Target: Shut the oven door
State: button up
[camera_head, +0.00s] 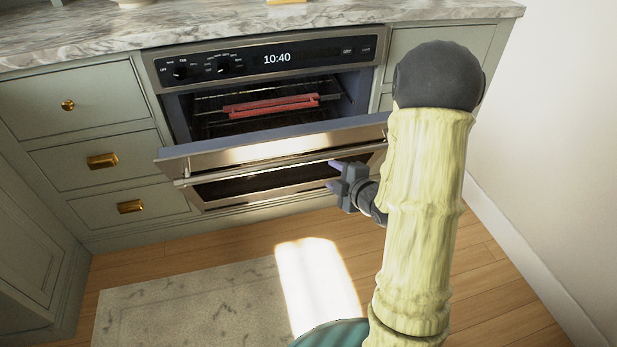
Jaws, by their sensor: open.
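A long bar handle (255,165) runs across the front of the door. Inside, something red (270,106) lies on the wire rack. My gripper (338,174) is open and empty, in front of the door near its right part. I cannot tell whether its fingers touch the door or handle.
Grey-green drawers with brass pulls (103,161) stand left of the oven. A marble counter (200,20) runs above. A rug (190,310) lies on the wooden floor in front. A white wall (560,120) closes off the right side.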

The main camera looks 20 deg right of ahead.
aim_at(312, 162)
jog(key=s+d+f+n+t+y+b, duration=0.2)
jog(key=s+f+n+t+y+b, duration=0.1)
jog(key=b, duration=0.6)
notch_tip(312, 162, down, 5)
jog(key=n+t+y, duration=0.1)
jog(key=n+t, duration=0.1)
jog(key=n, duration=0.1)
jog(key=shift+s+d+r+t+y, duration=0.2)
jog(key=shift+s+d+t+y, duration=0.1)
jog(key=shift+d+t, duration=0.1)
jog(key=shift+w, duration=0.1)
jog(key=b+x, duration=0.3)
jog(key=x, duration=1.4)
jog(key=shift+w+a+f+b, duration=0.1)
jog(key=shift+w+a+b, duration=0.05)
jog(key=shift+b, duration=0.15)
jog(key=shift+c, duration=0.4)
grip_shut()
